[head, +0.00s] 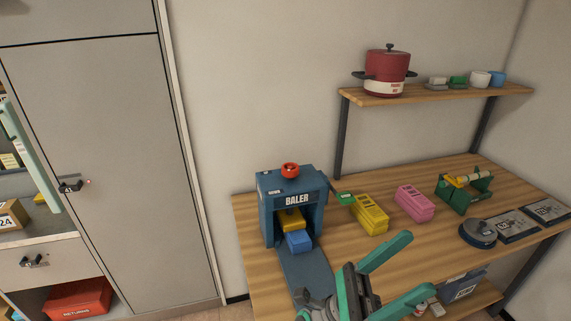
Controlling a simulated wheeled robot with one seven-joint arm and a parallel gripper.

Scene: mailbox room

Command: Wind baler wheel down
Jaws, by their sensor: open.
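The blue baler (315,208) stands at the left end of the wooden table, with the word BALER on its front. A red wheel (290,170) sits on top of it. Inside its open front are a yellow block (291,220) and a blue block (299,241), the blue one nearer me. My gripper (408,269) is at the bottom centre with its two green fingers spread apart and empty. It is in front of and to the right of the baler, apart from the wheel.
Right of the baler on the table (375,255) are a yellow crate (369,215), a pink crate (415,203), a green stand (463,197) and a round dark blue object (477,234). A shelf (440,95) above holds a red pot (387,72). A grey cabinet (100,150) stands left.

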